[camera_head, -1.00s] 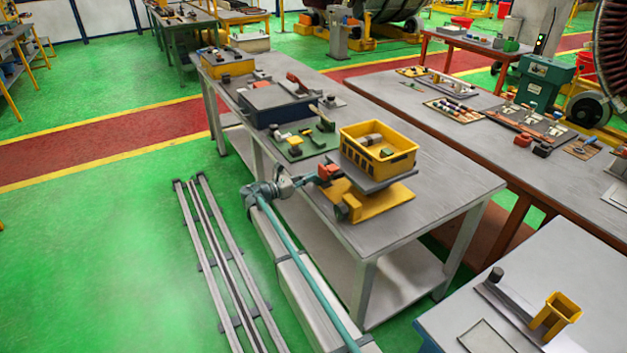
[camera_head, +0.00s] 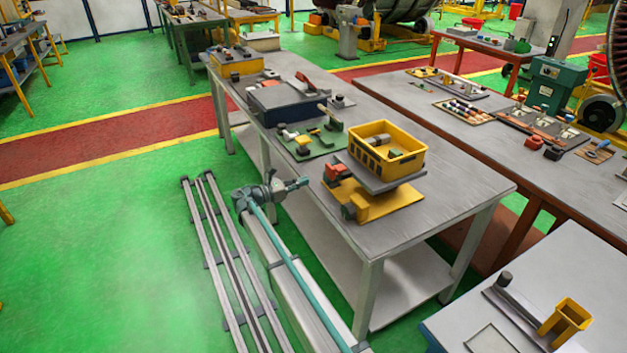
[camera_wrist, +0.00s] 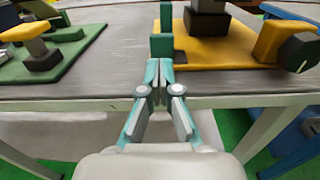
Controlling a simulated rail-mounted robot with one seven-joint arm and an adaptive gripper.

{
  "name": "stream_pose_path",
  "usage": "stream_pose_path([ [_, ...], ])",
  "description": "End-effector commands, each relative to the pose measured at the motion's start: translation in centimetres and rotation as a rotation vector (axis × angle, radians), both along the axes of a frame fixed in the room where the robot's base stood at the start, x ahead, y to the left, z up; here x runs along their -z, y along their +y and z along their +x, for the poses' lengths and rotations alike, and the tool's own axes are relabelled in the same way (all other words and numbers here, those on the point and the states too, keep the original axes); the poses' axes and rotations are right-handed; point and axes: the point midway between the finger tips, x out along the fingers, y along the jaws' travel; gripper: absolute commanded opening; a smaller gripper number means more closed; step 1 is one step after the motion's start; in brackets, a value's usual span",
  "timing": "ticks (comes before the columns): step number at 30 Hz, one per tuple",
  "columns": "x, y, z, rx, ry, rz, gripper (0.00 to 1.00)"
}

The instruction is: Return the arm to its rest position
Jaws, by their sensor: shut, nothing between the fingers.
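My gripper (camera_head: 303,183) is at the left long edge of the grey workbench (camera_head: 440,205), left of the yellow-based stand and apart from it. In the wrist view its teal fingers (camera_wrist: 160,75) are together in front of the bench edge, with nothing seen held between them. My arm is folded low beside the bench, above the pale rail housing.
A green board (camera_head: 305,145) with parts lies farther back. Green floor is open to the left.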

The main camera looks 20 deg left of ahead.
Motion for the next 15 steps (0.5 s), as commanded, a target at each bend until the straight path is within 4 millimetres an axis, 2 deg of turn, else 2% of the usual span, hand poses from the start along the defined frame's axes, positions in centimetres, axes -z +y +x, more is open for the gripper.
stream_pose_path([
  [6, 0.3, 2.7, -3.5, -0.002, 0.001, 0.001, 0.00],
  [15, 0.2, 4.2, -5.5, -0.001, 0.001, 0.000, 0.00],
])
